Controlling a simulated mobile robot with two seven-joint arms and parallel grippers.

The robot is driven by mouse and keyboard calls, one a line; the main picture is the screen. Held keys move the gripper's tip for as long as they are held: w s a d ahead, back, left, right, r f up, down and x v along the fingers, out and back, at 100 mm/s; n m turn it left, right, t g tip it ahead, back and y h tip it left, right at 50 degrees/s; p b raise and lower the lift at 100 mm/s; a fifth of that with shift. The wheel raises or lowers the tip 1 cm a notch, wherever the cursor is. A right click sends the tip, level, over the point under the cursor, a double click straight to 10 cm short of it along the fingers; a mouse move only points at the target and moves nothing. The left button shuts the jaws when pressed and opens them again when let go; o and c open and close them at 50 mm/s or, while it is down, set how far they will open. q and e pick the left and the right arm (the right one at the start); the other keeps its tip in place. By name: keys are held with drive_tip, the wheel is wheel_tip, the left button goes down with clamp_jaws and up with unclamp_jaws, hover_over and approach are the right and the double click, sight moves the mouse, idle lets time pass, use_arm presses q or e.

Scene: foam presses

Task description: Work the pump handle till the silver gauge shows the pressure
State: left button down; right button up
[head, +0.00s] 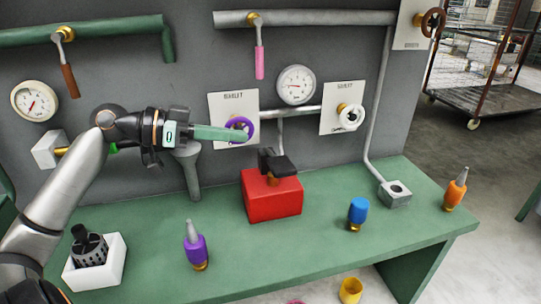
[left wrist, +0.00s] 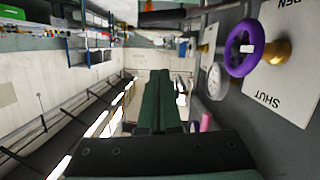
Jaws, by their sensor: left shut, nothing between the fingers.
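The silver gauge (head: 296,85), with a white face and a small red needle, hangs on the grey wall; its reading is too small to tell. A red block (head: 273,197) on the green bench carries a black handle (head: 280,164), which looks like the pump handle. My left gripper (head: 243,136) is shut and empty, its green fingers in front of the purple handwheel (head: 231,124), above and left of the black handle. Whether it touches the wheel I cannot tell. The left wrist view shows the closed fingers (left wrist: 160,100), with the purple handwheel (left wrist: 236,48) apart from them. My right gripper is not in view.
A second gauge (head: 35,101), a brown lever (head: 70,81) and a pink lever (head: 259,62) are on the wall.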

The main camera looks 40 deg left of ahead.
use_arm(q)
drive_tip(key=p, duration=0.2)
hover_over(271, 166)
drive_tip(key=f, duration=0.2)
drive_tip(key=shift+f, duration=1.9)
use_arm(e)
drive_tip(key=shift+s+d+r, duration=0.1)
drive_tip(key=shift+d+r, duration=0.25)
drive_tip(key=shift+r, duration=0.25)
use_arm(q)
drive_tip(key=shift+s+f+b, duration=0.1)
drive_tip(key=shift+f+b, duration=0.15)
drive_tip(key=shift+b, duration=0.25)
drive_tip(key=f+b, duration=0.1)
drive_tip(key=f+m+b, duration=0.2)
drive_tip(key=shift+s+d+f+t+y+b, duration=0.15)
drive_tip(key=shift+s+d+t+y+b, duration=0.15)
drive_tip(key=shift+d+b, duration=0.1)
drive_tip(key=shift+s+d+f+m+b, duration=0.1)
drive_tip(key=shift+f+m+b, duration=0.75)
drive_tip(key=shift+b, duration=0.4)
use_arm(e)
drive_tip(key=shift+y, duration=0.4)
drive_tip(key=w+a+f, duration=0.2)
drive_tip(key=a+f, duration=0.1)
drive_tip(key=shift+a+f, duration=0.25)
